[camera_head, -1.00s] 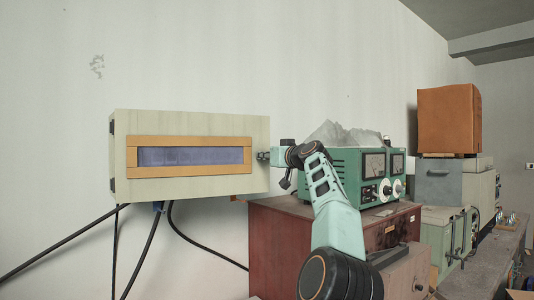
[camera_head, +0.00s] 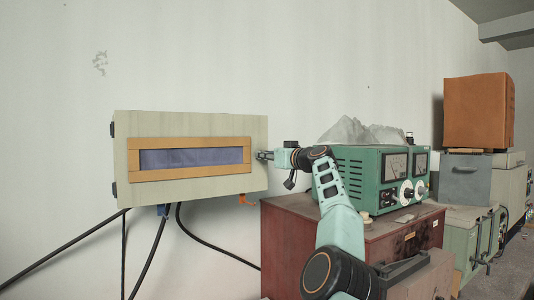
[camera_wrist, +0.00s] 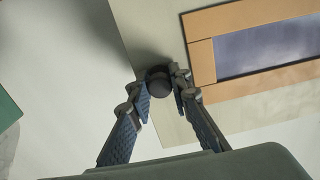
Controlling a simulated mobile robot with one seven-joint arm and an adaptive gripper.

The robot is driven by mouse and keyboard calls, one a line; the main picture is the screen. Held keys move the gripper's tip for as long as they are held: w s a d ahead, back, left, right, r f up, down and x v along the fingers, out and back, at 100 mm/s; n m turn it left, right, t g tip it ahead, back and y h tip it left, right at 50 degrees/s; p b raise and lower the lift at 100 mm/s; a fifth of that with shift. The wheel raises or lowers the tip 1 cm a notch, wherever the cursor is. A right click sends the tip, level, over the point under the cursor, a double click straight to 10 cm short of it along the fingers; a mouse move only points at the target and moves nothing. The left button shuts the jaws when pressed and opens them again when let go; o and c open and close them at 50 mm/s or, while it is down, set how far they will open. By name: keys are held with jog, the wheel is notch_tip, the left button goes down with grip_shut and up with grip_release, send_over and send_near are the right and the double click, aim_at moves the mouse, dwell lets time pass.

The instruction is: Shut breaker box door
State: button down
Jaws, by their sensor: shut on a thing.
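The breaker box door (camera_head: 190,124) is a cream panel with an orange-framed blue-violet window (camera_head: 195,157). It is on the wall at the left of the head view, with dark hinges on its left edge. How far it stands open is hard to tell. My gripper (camera_head: 262,155) is at the door's right edge, level with the window. In the wrist view my gripper (camera_wrist: 163,84) is shut on a dark round knob (camera_wrist: 158,80) on the door's face near its edge. The inside of the box is hidden behind the door.
Black cables (camera_head: 150,258) hang below the box. A green metered instrument (camera_head: 370,178) stands on a red-brown cabinet (camera_head: 300,237) close to my arm. The wall (camera_head: 250,50) above is bare.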

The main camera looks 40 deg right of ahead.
jog(key=shift+a+r, duration=0.1)
jog(key=shift+r, duration=0.25)
jog(key=c, duration=2.2)
grip_release()
jog(key=o, duration=0.4)
jog(key=shift+w+f, duration=0.15)
jog(key=shift+w, duration=0.15)
jog(key=shift+o, duration=0.2)
jog(key=shift+f, duration=0.1)
jog(key=shift+s+f, duration=0.1)
jog(key=shift+s, duration=0.1)
jog(key=shift+s+d, duration=0.15)
jog(key=shift+d, duration=0.05)
jog(key=s+a, duration=0.2)
jog(key=s, duration=0.9)
jog(key=shift+s+r, duration=0.2)
